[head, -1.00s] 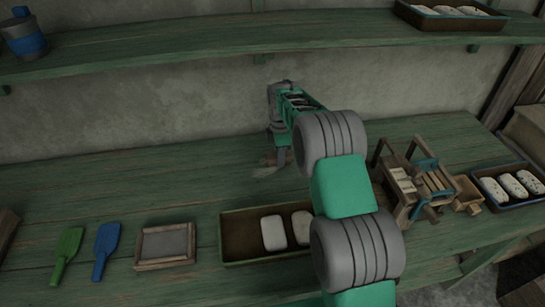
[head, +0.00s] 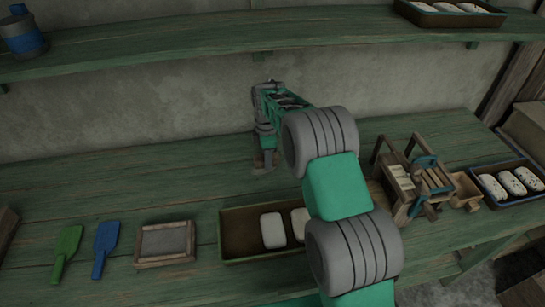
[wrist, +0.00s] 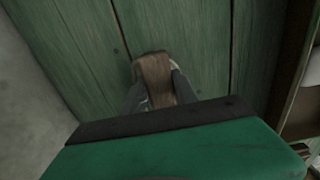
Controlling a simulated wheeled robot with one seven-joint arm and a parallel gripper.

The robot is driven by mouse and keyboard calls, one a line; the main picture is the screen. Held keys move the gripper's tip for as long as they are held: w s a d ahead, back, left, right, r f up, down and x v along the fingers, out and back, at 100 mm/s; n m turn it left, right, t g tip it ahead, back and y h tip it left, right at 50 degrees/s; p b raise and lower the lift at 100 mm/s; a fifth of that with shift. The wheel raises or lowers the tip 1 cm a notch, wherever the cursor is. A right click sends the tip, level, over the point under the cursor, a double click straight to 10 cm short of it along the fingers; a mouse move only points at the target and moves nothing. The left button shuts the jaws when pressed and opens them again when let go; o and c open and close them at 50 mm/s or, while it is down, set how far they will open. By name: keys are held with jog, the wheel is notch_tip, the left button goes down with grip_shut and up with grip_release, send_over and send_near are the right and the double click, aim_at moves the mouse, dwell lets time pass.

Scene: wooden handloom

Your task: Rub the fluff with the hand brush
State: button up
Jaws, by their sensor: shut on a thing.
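My gripper (head: 265,157) is low over the back of the green bench, close to the wall. In the wrist view my gripper (wrist: 158,95) is shut on a brown wooden block, which looks like the back of the hand brush (wrist: 154,68). The brush is at the bench top; its underside is hidden, so I cannot tell whether it touches the wood. A thin pale edge shows around it, which may be bristles or fluff. In the head view the brush is small and mostly hidden by my gripper. I cannot make out the fluff clearly in either view.
A tray (head: 232,235) with white blocks stands in front of my arm. A small wooden loom (head: 425,190) is to the right. The bench back left is clear.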

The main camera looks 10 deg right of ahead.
aim_at(281, 166)
jog(key=shift+a, duration=2.95)
jog(key=shift+s, duration=0.75)
jog(key=shift+d+f, duration=0.2)
jog(key=shift+d, duration=1.75)
jog(key=shift+d+r, duration=0.2)
jog(key=shift+d, duration=3.15)
jog(key=shift+r, duration=0.1)
jog(key=shift+r+p, duration=1.95)
jog(key=shift+r, duration=1.05)
